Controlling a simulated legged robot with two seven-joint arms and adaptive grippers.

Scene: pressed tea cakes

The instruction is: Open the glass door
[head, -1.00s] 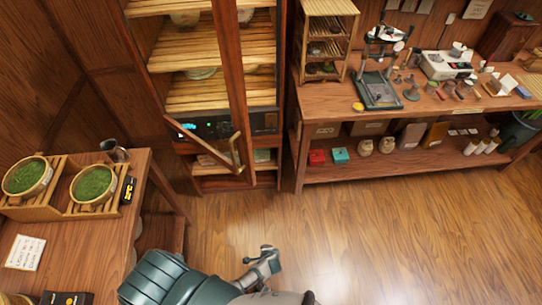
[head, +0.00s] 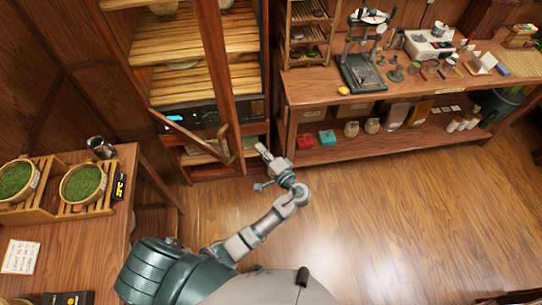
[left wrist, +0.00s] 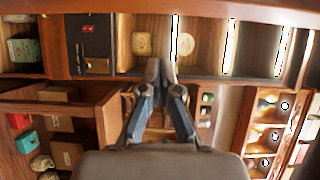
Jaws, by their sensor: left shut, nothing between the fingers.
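The wood-framed glass door (head: 211,65) of the tall cabinet (head: 265,70) stands ajar in the head view. Its free right edge is swung out from the cabinet, and bamboo shelves show in the gap to its right. A brass-coloured handle (head: 224,145) sits low on that edge. My left gripper (head: 262,149) is shut and empty, just right of the handle and near the cabinet's lower right corner. I cannot tell whether it touches the door. In the left wrist view the closed fingers (left wrist: 161,72) point at the cabinet area. My right gripper is not in view.
A workbench (head: 310,88) with a stand, small tools and boxes on its lower shelf is to the right. A side table (head: 90,215) with two bowls of green tea (head: 83,184) is at the left. The wooden floor (head: 400,210) between them is clear.

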